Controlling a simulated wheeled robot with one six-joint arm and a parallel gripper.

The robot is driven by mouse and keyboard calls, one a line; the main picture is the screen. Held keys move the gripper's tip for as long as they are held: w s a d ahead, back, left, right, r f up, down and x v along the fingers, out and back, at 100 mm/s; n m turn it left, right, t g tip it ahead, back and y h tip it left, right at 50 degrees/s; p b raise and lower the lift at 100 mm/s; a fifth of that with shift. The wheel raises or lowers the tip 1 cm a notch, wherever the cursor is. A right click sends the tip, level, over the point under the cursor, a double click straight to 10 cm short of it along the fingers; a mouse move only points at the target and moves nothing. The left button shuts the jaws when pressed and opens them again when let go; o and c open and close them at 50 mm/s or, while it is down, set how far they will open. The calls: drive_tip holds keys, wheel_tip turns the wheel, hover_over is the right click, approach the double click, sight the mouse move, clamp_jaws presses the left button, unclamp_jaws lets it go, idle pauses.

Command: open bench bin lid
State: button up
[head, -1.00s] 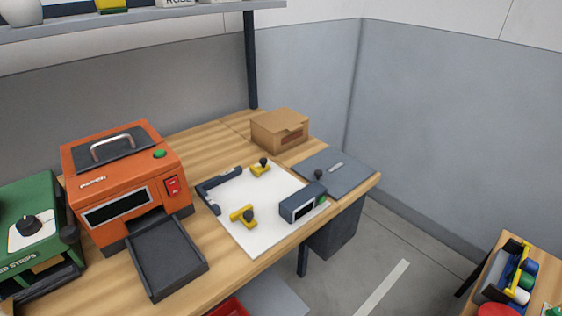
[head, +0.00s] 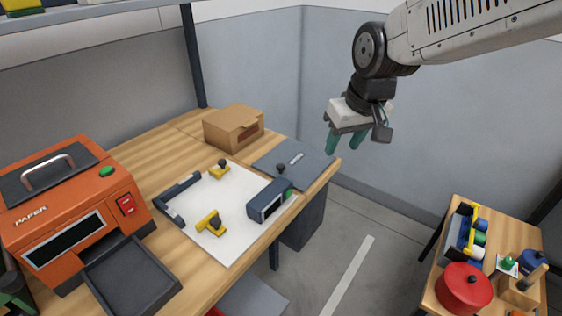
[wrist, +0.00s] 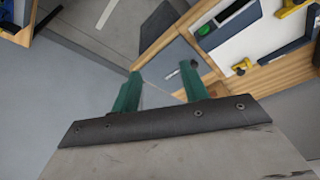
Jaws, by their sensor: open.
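The bench bin's grey flat lid (head: 290,163) lies shut at the bench's right end, with a small dark knob (head: 281,168) near its front edge and a light label on top. The dark bin body (head: 306,222) hangs below the bench top. In the wrist view the lid (wrist: 179,62) shows beyond the fingers, with the knob (wrist: 194,64) near the right finger. My gripper (head: 343,143) is open and empty, in the air to the right of the lid and apart from it; its green fingers also show in the wrist view (wrist: 160,92).
A cardboard box (head: 233,127) stands behind the lid. A white board (head: 225,232) with yellow clamps and a dark blue device (head: 268,200) lies to its left. An orange machine (head: 70,205) is further left. A small table with a red pot (head: 464,288) stands right.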

drive_tip(key=n+y, duration=0.1)
drive_tip(key=n, duration=0.1)
approach(280, 165)
drive_tip(key=shift+t, duration=0.4)
drive_tip(key=x, duration=0.8)
drive_tip(key=shift+s+d+f, duration=0.1)
drive_tip(key=shift+s+f, duration=0.05)
drive_tip(key=shift+s, duration=0.3)
clamp_jaws()
